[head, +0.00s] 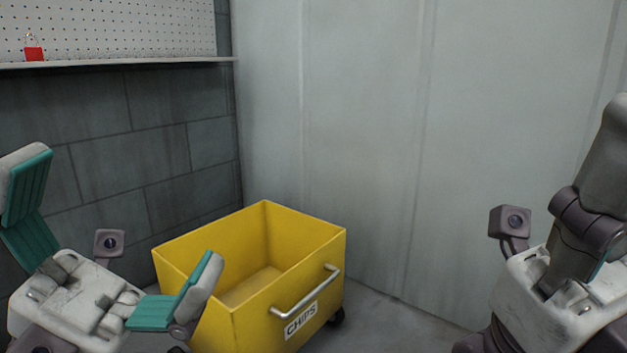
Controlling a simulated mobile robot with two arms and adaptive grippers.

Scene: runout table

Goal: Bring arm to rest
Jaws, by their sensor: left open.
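My left gripper (118,215) is at the lower left, its two teal-padded fingers spread wide apart with nothing between them. One finger points up at the far left; the other overlaps the near left side of the yellow cart in the picture. My right arm (590,220) comes in at the right edge.
A yellow open-top cart (335,250) labelled CHIPS, with a metal handle and dark wheels, stands on the floor near the corner. Its visible inside floor looks bare. A shelf (130,63) on the left wall holds a red padlock (34,53). A pale panel wall (400,130) stands behind.

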